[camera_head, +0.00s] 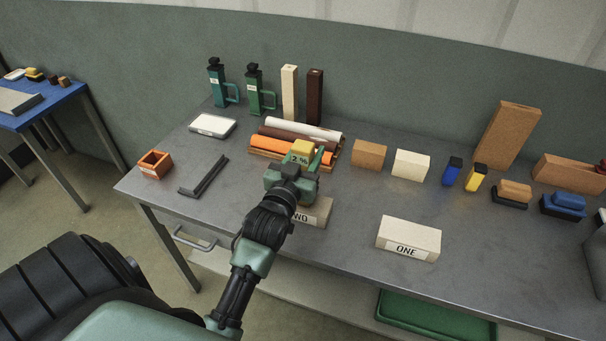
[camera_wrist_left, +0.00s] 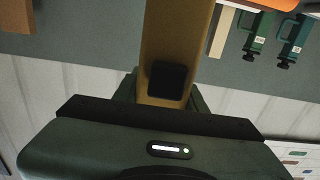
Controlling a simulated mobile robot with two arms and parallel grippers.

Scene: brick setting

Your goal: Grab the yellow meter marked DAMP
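My left gripper (camera_head: 300,165) is over the table, above the pale block marked TWO. A yellow block-like thing (camera_head: 302,148) with dark print like "2 %" sits between its green fingers; I cannot read DAMP on it. In the left wrist view, a yellow-brown body (camera_wrist_left: 178,35) with a black square on it fills the gap between the fingers (camera_wrist_left: 165,95), which appear closed on its sides. Another small yellow thing with a black top (camera_head: 475,179) stands at the right of the table, next to a similar blue one (camera_head: 452,172). My right gripper is not in view.
Orange and white rolls (camera_head: 290,143) lie in a wooden holder behind the gripper. The block TWO (camera_head: 317,212) is under it and the block ONE (camera_head: 408,238) is to the right. Green flasks (camera_head: 217,85) and upright posts (camera_head: 289,92) stand at the back.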

